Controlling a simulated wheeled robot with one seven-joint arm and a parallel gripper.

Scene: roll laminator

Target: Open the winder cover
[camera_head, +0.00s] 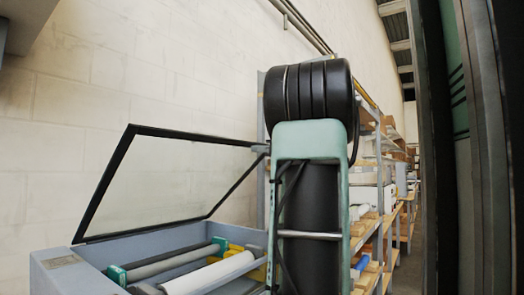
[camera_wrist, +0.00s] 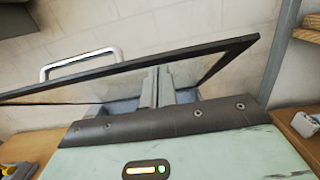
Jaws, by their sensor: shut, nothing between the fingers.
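The winder cover (camera_head: 165,185) is a clear panel in a black frame. In the head view it stands raised and tilted above the grey machine body. In the wrist view its black frame (camera_wrist: 215,48) crosses the picture, with a pale bar handle (camera_wrist: 80,62) on its far side. My gripper (camera_wrist: 157,76) is shut and empty, its grey fingers close to the frame. I cannot tell whether they touch it. In the head view my own arm hides most of the gripper and the area to the right of the cover.
The grey machine housing (camera_head: 65,268) holds a white roller (camera_head: 208,274) and a grey roller (camera_head: 172,263) under the cover. A pale block wall (camera_head: 150,60) stands behind. Shelves with boxes (camera_head: 368,172) stand to the right, beyond my arm.

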